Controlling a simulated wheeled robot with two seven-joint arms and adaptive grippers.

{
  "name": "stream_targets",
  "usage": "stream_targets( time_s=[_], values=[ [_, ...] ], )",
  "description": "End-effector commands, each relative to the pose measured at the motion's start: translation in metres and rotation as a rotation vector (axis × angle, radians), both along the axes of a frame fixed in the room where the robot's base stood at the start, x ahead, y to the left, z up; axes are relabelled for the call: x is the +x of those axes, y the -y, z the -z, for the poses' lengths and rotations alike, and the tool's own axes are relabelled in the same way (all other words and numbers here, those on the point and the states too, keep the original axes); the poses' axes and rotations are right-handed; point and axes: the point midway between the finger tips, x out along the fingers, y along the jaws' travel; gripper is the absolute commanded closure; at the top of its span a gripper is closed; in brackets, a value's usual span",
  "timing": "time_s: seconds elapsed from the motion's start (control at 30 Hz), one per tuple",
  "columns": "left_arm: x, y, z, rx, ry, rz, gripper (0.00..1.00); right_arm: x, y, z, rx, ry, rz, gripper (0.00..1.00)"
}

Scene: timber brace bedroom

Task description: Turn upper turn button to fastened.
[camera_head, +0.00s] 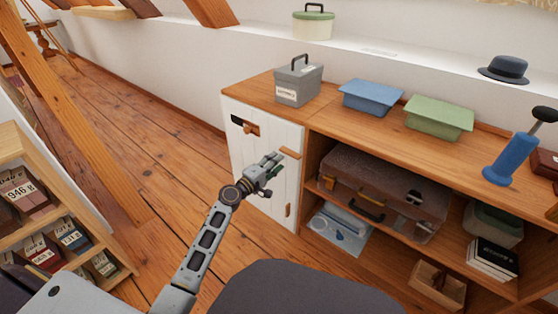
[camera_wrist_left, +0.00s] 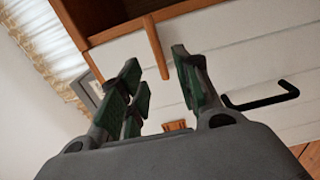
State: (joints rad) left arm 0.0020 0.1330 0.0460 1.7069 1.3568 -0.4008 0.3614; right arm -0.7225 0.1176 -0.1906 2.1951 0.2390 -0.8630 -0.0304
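The upper turn button (camera_head: 290,154) is a small wooden bar near the right edge of the white cabinet door (camera_head: 247,165). In the head view it lies roughly crosswise. In the left wrist view, the bar (camera_wrist_left: 157,50) shows beyond and between my fingers, close to the wooden frame. My left gripper (camera_head: 274,164) is just left of and below it. In the left wrist view its green-padded fingers (camera_wrist_left: 160,88) are apart with nothing held. I cannot tell whether a finger touches the button. A lower turn button (camera_head: 287,210) stands upright on the door. My right gripper is out of view.
A black handle (camera_wrist_left: 262,98) is on the door. The wooden cabinet top (camera_head: 330,112) holds a grey box (camera_head: 298,85), a blue bin (camera_head: 371,97) and a green bin (camera_head: 438,117). A brown case (camera_head: 385,190) fills the shelf right of the door. Open floor (camera_head: 140,140) lies left.

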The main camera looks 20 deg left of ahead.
Motion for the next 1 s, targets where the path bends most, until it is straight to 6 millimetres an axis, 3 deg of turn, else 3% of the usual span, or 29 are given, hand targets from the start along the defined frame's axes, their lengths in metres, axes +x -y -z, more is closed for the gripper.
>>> stream_targets(
  time_s=[0.5,1.0],
  values=[
    [-0.043,-0.016,0.0,-0.001,0.0,0.0,0.67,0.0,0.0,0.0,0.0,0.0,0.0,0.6],
    [-0.049,-0.018,0.0,0.0,0.0,0.0,0.67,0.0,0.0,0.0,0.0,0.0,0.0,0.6]
  ],
)
